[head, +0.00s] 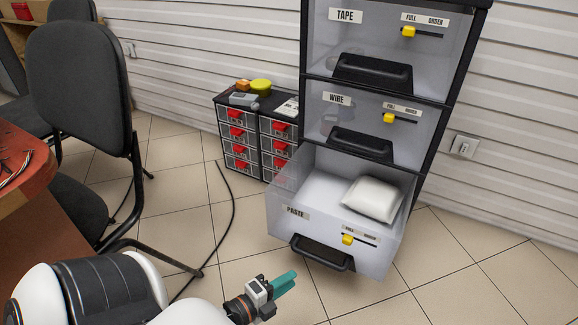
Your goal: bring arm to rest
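My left gripper (285,283), with teal fingers, is low in the middle of the head view, at the end of my white and black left arm. It is in front of the pulled-out PASTE drawer (285,231) and apart from its black handle (322,253). Its fingers lie close together with nothing visible between them. My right gripper is out of view.
The open PASTE drawer holds a white pouch (372,199). The WIRE (330,120) and TAPE (335,45) drawers above are shut. A small red-handled drawer unit (258,115) stands behind. A black chair (82,90) and a red-topped table (22,165) are at left. A cable (234,205) lies on the floor.

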